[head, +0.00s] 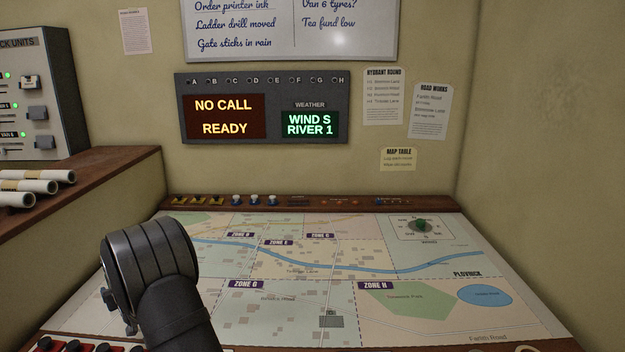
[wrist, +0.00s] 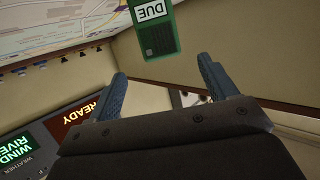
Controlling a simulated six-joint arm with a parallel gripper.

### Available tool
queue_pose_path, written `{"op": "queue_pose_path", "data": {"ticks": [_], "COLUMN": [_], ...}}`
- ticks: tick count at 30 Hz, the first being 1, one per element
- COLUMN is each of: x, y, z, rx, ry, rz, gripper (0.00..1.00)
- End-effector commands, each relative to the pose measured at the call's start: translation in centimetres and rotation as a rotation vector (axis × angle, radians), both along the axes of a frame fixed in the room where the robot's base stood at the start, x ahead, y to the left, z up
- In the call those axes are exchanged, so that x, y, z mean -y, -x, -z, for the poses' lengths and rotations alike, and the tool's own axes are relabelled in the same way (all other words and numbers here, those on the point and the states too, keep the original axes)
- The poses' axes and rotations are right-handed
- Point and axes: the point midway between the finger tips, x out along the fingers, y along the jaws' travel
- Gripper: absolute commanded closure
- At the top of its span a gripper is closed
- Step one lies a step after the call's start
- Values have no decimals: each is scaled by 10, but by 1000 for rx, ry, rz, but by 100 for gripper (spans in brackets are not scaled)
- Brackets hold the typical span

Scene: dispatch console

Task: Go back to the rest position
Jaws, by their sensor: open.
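My gripper (wrist: 163,68) shows in the wrist view with its two blue fingers spread apart and nothing between them. A green panel marked DUE (wrist: 155,40) appears beyond the fingertips; I cannot tell how far off it is. In the head view my dark arm rises over the lower left of the map table (head: 345,248). The fingers do not show in that view. The arm hides the left part of the map.
The display board (head: 265,108) reads NO CALL, READY, WIND S, RIVER 1. A green piece (head: 421,225) sits on the wind dial. Rolled papers (head: 35,176) lie on the left shelf. Red switches (head: 85,347) line the front edge. The map's middle and right look mostly clear.

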Motion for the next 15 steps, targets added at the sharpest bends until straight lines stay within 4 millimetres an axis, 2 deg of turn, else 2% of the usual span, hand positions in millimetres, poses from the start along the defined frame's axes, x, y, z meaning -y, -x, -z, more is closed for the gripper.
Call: {"op": "queue_pose_path", "data": {"ticks": [15], "x": [-52], "y": [-52], "z": [24], "rx": [1], "ry": [-1], "rz": [0], "gripper": [22]}}
